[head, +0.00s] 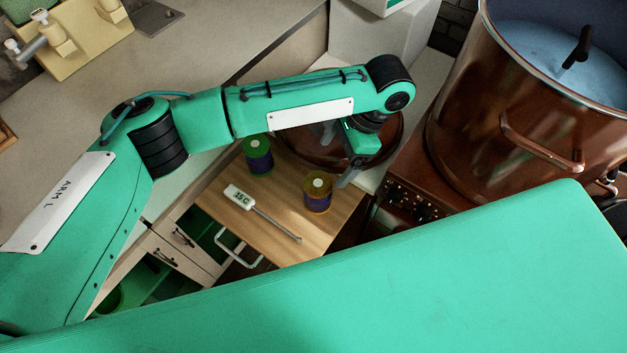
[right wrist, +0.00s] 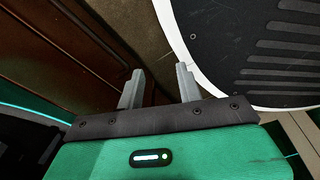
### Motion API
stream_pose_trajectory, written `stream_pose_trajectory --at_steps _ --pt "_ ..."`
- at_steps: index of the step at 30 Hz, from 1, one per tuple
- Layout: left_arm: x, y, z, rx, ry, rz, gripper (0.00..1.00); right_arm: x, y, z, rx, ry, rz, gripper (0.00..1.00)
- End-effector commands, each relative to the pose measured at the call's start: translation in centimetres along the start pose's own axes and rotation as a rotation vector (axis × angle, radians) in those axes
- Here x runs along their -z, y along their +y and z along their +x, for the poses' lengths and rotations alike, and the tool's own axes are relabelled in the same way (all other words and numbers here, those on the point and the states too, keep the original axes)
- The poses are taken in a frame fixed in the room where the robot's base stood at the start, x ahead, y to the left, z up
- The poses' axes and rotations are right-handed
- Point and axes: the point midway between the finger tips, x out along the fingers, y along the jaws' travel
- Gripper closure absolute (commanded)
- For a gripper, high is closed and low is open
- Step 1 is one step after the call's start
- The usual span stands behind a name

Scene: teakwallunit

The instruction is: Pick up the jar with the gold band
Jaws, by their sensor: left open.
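The jar with the gold band (head: 317,196) stands upright on a wooden board or pull-out surface. Its body is dark blue-purple, with gold at top and bottom and a pale round spot on the lid. My left gripper (head: 347,181) is open just right of this jar and above it, apart from it as far as I can tell. My left arm partly hides the gripper. My right gripper (right wrist: 158,90) shows in the right wrist view, with its two grey fingers apart and nothing between them.
A similar jar with green bands (head: 258,158) stands further back left. A white thermometer (head: 238,196) with a metal probe lies on the wooden surface (head: 290,240) in front. A large copper pot (head: 480,120) stands at the right. Open drawers (head: 170,250) lie below left.

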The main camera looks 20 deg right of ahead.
Motion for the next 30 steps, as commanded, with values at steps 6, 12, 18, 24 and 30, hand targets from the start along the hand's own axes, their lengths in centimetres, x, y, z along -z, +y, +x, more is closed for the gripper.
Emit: stream_pose_trajectory --at_steps 6,12,18,24,30 --pt "-0.1 0.0 4.4 -0.002 -0.002 0.000 0.12 -4.9 -0.5 -0.5 0.006 -0.057 -0.002 0.64" --pt "0.0 0.0 7.0 -0.002 0.000 0.000 0.12 -5.4 -1.2 -0.6 0.014 -0.064 0.001 0.64" --pt "-0.1 0.0 8.4 -0.001 -0.001 -0.001 0.12 -3.0 -1.8 -0.8 0.019 -0.032 0.005 0.64" --pt "0.1 0.1 11.5 -0.001 0.000 0.000 0.12 -3.8 -1.9 -1.0 0.020 -0.039 0.004 0.64" --pt "0.1 0.1 12.6 0.000 0.001 0.000 0.12 -5.3 -1.6 -1.1 0.017 -0.055 0.001 0.64"
